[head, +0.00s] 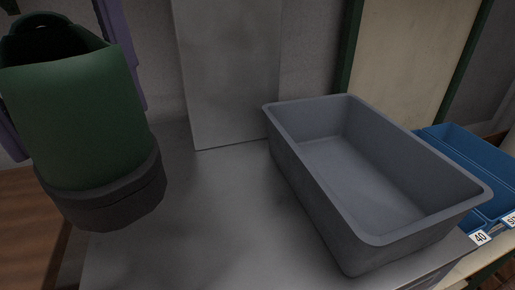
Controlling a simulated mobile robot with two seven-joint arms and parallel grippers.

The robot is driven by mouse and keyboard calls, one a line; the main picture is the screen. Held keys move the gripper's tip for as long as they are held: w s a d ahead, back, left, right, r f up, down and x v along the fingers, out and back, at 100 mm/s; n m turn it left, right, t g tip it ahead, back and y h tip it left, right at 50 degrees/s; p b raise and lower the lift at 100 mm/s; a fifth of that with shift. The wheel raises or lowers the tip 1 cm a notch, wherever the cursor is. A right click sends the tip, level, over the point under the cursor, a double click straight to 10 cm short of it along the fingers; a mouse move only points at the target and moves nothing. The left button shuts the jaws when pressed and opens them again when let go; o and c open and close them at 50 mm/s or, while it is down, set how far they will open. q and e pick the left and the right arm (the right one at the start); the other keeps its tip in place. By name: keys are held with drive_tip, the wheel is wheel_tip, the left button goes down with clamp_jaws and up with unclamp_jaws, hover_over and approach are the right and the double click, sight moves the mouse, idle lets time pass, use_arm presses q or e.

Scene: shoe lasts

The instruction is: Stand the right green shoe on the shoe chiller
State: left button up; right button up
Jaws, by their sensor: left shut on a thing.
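A green shoe (85,115) with a dark sole fills the left of the head view, its heel end facing me and its dark opening at the top. It is upright, slightly tilted. My left gripper (75,125) is shut on it, with purple finger parts showing on both sides. The shoe is over the left part of a grey metal surface (200,220); I cannot tell whether its sole touches anything. I cannot tell for sure which thing is the shoe chiller. My right gripper is not in view.
An empty grey bin (350,175) stands on the right of the metal surface. A plain grey upright panel (230,70) stands behind. Blue bins (465,160) with labels are at the far right. The metal surface between shoe and grey bin is clear.

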use_arm(q)
drive_tip(key=m, duration=0.1)
drive_tip(key=f+m, duration=0.1)
drive_tip(key=m, duration=0.1)
drive_tip(key=d+m+b, duration=0.1)
drive_tip(key=m, duration=0.1)
drive_tip(key=shift+f, duration=0.35)
drive_tip(key=shift+m, duration=0.3)
wheel_tip(320, 180, down, 20)
drive_tip(key=shift+a+r+b, duration=0.1)
drive_tip(key=shift+b, duration=0.9)
drive_tip(key=o, duration=1.6)
drive_tip(key=r, duration=0.8)
drive_tip(key=r+p, duration=0.1)
drive_tip(key=r, duration=0.3)
drive_tip(key=shift+s+a, duration=0.1)
drive_tip(key=shift+a, duration=0.25)
